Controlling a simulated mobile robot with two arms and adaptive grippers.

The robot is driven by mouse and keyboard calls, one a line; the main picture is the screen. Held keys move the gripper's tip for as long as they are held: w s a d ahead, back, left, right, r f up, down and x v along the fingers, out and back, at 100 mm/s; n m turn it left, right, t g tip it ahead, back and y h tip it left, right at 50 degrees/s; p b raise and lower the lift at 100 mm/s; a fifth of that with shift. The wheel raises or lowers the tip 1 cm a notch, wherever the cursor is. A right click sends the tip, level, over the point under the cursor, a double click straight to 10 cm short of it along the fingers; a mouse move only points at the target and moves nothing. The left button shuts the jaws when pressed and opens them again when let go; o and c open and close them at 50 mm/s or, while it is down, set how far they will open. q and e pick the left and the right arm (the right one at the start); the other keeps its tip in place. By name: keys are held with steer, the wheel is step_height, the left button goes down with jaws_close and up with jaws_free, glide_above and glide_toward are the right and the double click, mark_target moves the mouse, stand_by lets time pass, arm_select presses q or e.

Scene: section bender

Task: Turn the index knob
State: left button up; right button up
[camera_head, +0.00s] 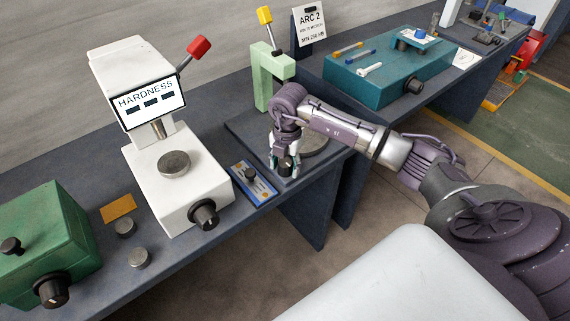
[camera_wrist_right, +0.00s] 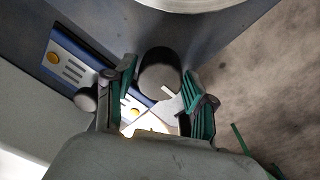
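The index knob (camera_wrist_right: 160,76) is dark and round with a pale pointer mark, seen between the fingertips in the right wrist view. In the head view a dark knob (camera_head: 287,168) shows under my right gripper (camera_head: 286,160), at the front of the grey base of the light green bender. My right gripper (camera_wrist_right: 160,82) points down, with one green-padded finger on each side of the knob. The fingertips look very close to its sides; whether they touch cannot be told. The fingers hide part of the knob. My left gripper is not in view.
A round metal disc (camera_head: 314,143) lies behind the gripper. A teal box (camera_head: 365,86) stands to the right.

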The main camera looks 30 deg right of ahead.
steer(key=c, duration=0.7)
steer(key=shift+n, duration=0.3)
steer(key=n+b, duration=0.2)
steer(key=n, duration=0.1)
steer(key=shift+d+n+b, duration=0.1)
steer(key=shift+n+b, duration=0.2)
steer(key=shift+b, duration=0.1)
steer(key=n+b, duration=0.3)
steer(key=n, duration=0.2)
steer(key=shift+d+n, duration=0.1)
steer(key=shift+n, duration=0.2)
steer(key=n+b, duration=0.3)
steer(key=n, duration=0.3)
steer(key=shift+d+g, duration=0.1)
steer(key=shift+g, duration=0.2)
steer(key=n+b, duration=0.1)
steer(key=n, duration=0.2)
steer(key=n+b, duration=0.1)
steer(key=n, duration=0.1)
steer(key=shift+w+d+r+n, duration=0.1)
steer(key=shift+w+n, duration=0.05)
steer(key=shift+n, duration=0.25)
